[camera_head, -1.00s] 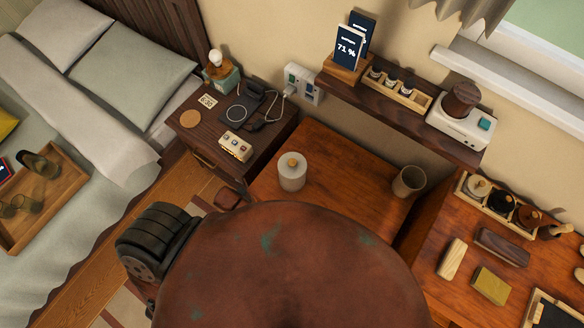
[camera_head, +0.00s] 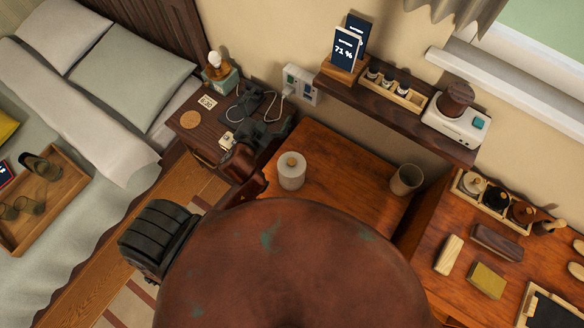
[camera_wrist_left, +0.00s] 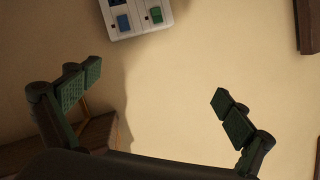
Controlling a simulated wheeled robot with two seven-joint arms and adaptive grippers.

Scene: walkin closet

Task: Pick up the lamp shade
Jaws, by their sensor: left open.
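A lamp base with a bare bulb (camera_head: 217,68) stands at the back of the nightstand. My left gripper (camera_head: 270,112) is over the nightstand's right side, to the upper left of the white cylinder and apart from it. In the left wrist view the gripper (camera_wrist_left: 155,86) is open and empty, its two green-padded fingers spread before the bare wall. The white cylinder is not in that view. My right gripper is not in view.
A wall socket panel (camera_head: 300,84) is just beyond my left gripper; it also shows in the left wrist view (camera_wrist_left: 137,17). A wall shelf (camera_head: 400,118) overhangs the back of the desk (camera_head: 340,175). A grey-brown cup (camera_head: 406,180) stands at the desk's right.

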